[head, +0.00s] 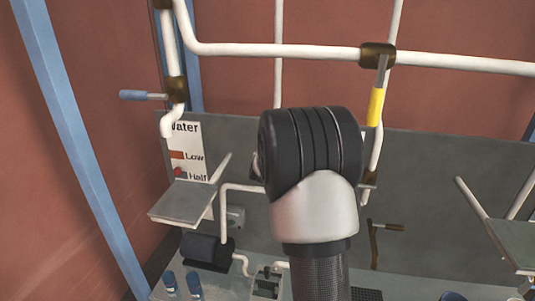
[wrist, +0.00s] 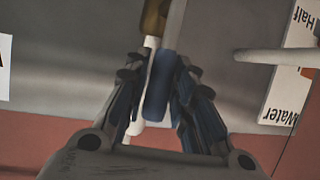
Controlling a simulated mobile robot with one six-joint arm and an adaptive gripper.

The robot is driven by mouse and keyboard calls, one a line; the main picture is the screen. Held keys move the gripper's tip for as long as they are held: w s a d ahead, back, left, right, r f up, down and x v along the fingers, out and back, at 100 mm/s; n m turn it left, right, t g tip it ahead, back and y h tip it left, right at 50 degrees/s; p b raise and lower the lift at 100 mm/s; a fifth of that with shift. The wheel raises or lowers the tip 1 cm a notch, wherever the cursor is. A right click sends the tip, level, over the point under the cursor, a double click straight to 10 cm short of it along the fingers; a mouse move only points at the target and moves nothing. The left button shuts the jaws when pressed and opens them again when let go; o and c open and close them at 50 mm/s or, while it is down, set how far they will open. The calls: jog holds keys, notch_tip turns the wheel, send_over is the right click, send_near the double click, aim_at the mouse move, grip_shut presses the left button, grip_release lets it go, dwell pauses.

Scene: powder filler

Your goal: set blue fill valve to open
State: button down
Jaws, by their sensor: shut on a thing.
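In the wrist view a blue valve handle (wrist: 160,88) sits between the fingers of my gripper (wrist: 157,72), which is shut on it. The handle runs from a brass fitting (wrist: 154,18) nearly in line with a white pipe (wrist: 136,127) behind it. In the head view my arm hides this valve, the gripper and its fingers. Another valve with a blue handle (head: 143,96) shows at the upper left of the head view, its handle sticking out sideways from a brass fitting.
A valve with a yellow handle (head: 376,107) hangs on the pipe at the right. A "Water" sign (head: 186,150) and a grey shelf (head: 183,203) are at the left. A grey panel (head: 430,165) stands behind. A blue post (head: 75,130) rises at the left.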

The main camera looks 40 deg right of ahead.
jog(key=c, duration=1.3)
grip_release()
jog(key=shift+c, duration=0.2)
jog(key=shift+a, duration=0.1)
jog(key=v, duration=1.2)
